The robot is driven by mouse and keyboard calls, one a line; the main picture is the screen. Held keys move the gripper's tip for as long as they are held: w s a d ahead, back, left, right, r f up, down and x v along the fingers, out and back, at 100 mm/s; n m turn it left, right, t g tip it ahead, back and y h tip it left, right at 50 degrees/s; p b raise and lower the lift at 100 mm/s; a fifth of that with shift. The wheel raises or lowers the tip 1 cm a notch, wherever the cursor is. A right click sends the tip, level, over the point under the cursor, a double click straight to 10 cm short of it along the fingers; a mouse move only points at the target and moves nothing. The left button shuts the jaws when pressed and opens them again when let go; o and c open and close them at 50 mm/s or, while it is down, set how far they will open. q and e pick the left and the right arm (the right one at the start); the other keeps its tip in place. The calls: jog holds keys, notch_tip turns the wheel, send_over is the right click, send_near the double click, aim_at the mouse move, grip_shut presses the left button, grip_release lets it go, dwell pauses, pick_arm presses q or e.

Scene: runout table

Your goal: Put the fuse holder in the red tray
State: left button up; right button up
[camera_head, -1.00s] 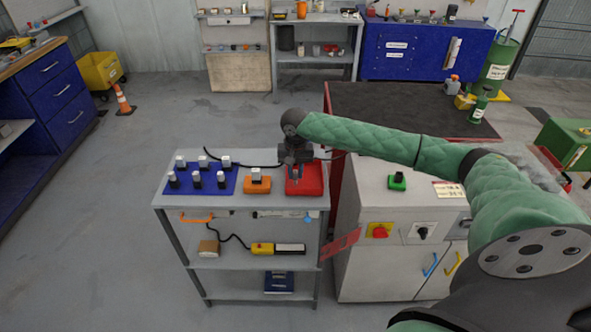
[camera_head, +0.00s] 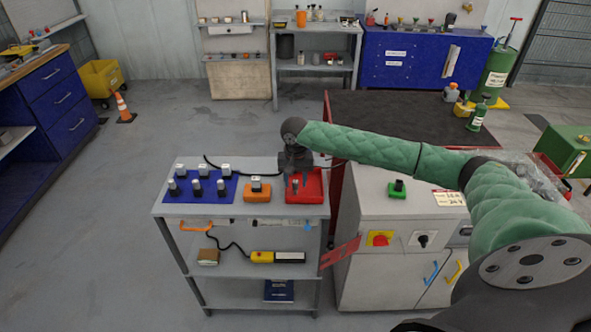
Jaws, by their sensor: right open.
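The red tray (camera_head: 312,194) lies at the right end of the grey table top. My right gripper (camera_head: 294,182) points down over its left part, open. A small grey upright piece (camera_head: 294,187), perhaps the fuse holder, shows at the fingertips; the jaws partly hide it, and I cannot tell whether it touches the tray floor. A blue tray (camera_head: 179,198) at the left holds several dark pieces with pale tops. An orange tray (camera_head: 257,196) in the middle holds one similar piece. My left gripper is out of view.
A dark-topped bench (camera_head: 390,115) lies behind. Cables run along the table's back.

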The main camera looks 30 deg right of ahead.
aim_at(295, 182)
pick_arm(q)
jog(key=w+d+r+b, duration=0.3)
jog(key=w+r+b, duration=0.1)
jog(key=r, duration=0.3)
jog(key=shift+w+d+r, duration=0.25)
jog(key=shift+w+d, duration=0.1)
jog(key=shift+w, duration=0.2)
pick_arm(e)
notch_tip(295, 182, up, 12)
jog(key=shift+f, duration=0.2)
